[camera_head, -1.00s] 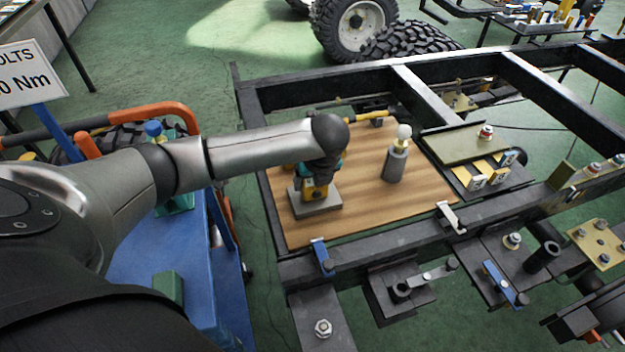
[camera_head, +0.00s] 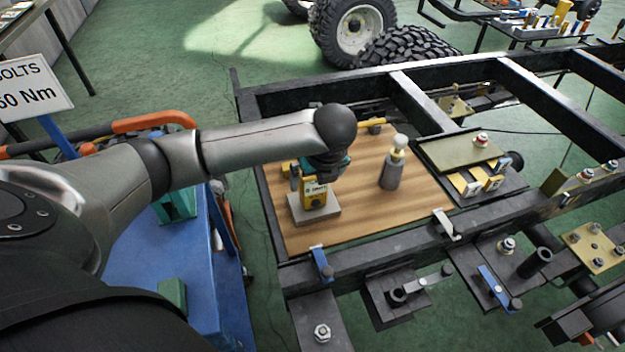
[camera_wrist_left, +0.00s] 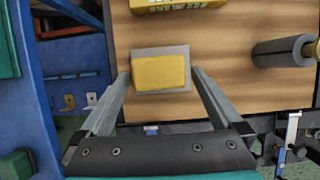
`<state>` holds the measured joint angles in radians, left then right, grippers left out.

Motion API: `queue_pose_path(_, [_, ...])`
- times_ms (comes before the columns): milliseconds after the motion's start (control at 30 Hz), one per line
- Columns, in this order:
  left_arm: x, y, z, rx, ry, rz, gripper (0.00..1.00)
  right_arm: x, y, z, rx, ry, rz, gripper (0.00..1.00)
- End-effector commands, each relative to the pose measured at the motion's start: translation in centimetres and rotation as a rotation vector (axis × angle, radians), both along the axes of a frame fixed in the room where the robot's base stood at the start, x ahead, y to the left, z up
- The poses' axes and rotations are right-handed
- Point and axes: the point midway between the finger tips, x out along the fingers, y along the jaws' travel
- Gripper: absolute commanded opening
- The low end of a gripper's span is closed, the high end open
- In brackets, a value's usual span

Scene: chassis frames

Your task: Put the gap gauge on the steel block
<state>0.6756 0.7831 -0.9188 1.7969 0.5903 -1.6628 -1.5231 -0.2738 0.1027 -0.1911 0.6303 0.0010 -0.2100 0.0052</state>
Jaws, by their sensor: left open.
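The gap gauge (camera_head: 316,194) is a yellow block-like piece with dark marking, standing on the grey steel block (camera_head: 322,216) on the wooden board. My left gripper (camera_wrist_left: 160,75) is open, with one finger on each side of the gauge and visible gaps between. In the head view my left gripper (camera_head: 326,166) is just above the gauge, its fingers mostly hidden. My right gripper is not in view.
On the wooden board (camera_head: 350,212), a grey cylinder (camera_head: 391,174) with a pale round top stands to the right. Another yellow item (camera_wrist_left: 180,4) lies beyond the block. Dark frame rails (camera_head: 375,246) border the board. A blue cart (camera_head: 185,255) is at left.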

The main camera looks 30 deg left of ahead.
Motion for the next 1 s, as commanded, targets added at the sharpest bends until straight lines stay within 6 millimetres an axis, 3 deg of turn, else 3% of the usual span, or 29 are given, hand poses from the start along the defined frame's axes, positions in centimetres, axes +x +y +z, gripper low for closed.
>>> queue_pose_path(100, [-0.6, -0.7, 2.7, 0.000, -0.002, -0.001, 1.00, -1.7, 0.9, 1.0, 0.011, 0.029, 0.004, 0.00])
queue_pose_path(300, [-1.2, -1.5, 4.7, 0.000, 0.000, 0.000, 1.00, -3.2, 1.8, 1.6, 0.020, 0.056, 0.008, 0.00])
queue_pose_path(1000, [-1.4, -1.6, 5.1, 0.000, 0.002, 0.001, 1.00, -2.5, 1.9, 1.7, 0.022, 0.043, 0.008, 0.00])
